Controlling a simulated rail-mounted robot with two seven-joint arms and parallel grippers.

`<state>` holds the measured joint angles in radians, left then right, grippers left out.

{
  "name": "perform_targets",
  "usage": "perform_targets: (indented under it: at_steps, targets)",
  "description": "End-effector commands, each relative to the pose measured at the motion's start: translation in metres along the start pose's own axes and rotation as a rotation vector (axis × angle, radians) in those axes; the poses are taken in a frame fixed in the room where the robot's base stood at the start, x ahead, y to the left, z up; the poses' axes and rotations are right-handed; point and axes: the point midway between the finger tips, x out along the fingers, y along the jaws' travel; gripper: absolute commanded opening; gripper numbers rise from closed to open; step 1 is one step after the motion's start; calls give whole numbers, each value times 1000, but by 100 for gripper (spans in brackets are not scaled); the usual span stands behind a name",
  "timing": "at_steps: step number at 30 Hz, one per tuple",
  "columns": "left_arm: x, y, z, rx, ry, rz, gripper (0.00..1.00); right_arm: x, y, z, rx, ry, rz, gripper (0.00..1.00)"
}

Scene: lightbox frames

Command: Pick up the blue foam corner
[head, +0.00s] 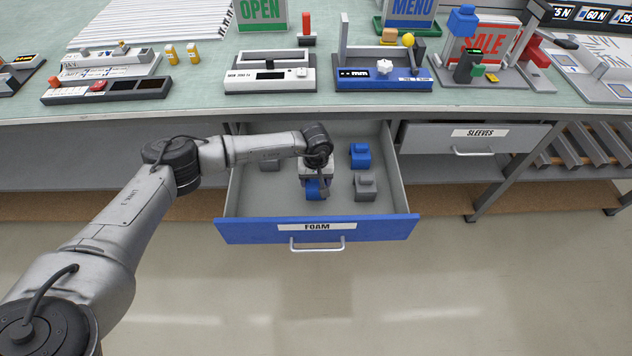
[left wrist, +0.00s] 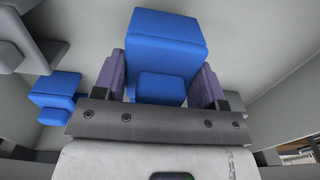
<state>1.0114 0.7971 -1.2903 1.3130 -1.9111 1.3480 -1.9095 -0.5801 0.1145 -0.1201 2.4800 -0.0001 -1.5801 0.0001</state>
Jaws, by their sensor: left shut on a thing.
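A blue foam corner (head: 315,193) is in the open blue-fronted drawer (head: 245,233) labelled FOAM, near its middle. My left gripper (head: 317,182) reaches down into the drawer and is shut on it. In the left wrist view the held blue foam corner (left wrist: 165,45) sits between the two fingers of the left gripper (left wrist: 168,85). I cannot tell whether it touches the drawer floor. A second blue foam corner (head: 360,156) lies to the right and farther back; it also shows in the left wrist view (left wrist: 57,97). My right gripper is not in view.
A grey foam corner (head: 365,187) lies in the drawer right of my gripper, and another grey one (head: 270,164) at the back left. The drawer walls surround them. The bench top (head: 208,90) above holds devices and signs. A closed SLEEVES drawer (head: 440,139) is at right.

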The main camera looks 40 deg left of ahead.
Motion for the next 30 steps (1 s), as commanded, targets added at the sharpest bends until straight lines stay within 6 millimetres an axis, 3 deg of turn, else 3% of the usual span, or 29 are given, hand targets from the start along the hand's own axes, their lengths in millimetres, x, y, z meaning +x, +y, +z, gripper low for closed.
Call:
perform_targets:
  at_steps: [3,15,22,30]
  targets:
    - [-31,0,-1,1,1,2,43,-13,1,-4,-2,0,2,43]
    - [-73,61,51,4,0,1,43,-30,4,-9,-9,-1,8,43]
    - [-87,81,69,2,0,0,43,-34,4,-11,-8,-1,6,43]
    - [-93,89,75,0,0,-1,43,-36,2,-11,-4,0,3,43]
